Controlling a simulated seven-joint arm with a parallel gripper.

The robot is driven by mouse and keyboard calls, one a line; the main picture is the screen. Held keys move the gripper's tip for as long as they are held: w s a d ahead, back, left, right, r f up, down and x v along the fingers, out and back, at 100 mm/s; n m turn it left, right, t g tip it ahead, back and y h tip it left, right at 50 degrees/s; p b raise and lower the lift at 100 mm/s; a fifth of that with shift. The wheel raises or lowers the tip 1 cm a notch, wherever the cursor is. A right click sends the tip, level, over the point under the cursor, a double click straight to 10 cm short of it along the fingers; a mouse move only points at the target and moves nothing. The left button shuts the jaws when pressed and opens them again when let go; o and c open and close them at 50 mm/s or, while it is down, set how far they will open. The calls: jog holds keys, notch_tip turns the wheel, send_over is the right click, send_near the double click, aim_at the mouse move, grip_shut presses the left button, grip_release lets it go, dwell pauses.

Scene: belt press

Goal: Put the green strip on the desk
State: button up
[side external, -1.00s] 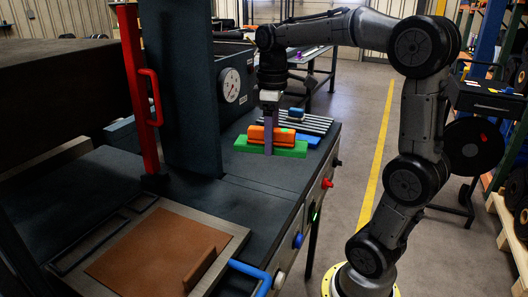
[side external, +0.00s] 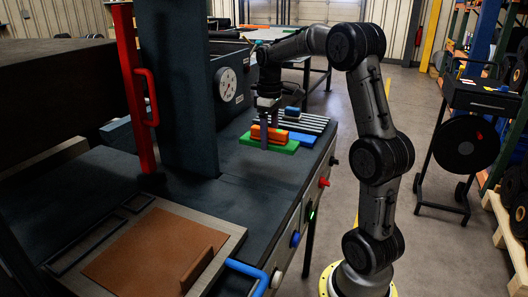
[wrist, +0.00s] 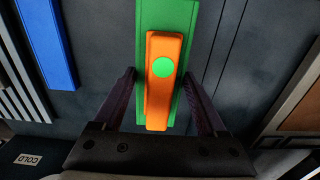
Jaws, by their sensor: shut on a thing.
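The green strip (side external: 283,147) is low over the dark bench top in the side view, with an orange block (side external: 257,131) along its top. In the wrist view the green strip (wrist: 184,18) runs away from me, and the narrower orange block (wrist: 158,105) has a green dot. My gripper (side external: 268,143) points down, its fingers on either side of the strip. I cannot tell whether the strip touches the bench. Which surface is the desk is unclear; a table (side external: 318,68) stands behind.
A blue strip (wrist: 48,45) and a ribbed plate (side external: 312,123) lie beside the green strip. A dark upright post (side external: 180,90) and a red post with a handle (side external: 135,90) stand left. A brown plate (side external: 135,250) lies in front. The bench between is clear.

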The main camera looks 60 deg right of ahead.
aim_at(264, 161)
jog(key=f, duration=0.1)
jog(key=w+d+f, duration=0.1)
jog(key=w+f, duration=0.1)
jog(key=shift+d, duration=0.3)
jog(key=shift+w+d+f, duration=0.1)
jog(key=shift+w+f, duration=0.05)
jog(key=shift+f, duration=0.8)
jog(key=shift+w+d+f, duration=0.1)
jog(key=shift+w+f, duration=0.05)
jog(key=shift+f, duration=0.75)
jog(key=shift+f, duration=0.1)
jog(key=o, duration=1.5)
jog(key=shift+f, duration=0.1)
jog(key=shift+o, duration=0.2)
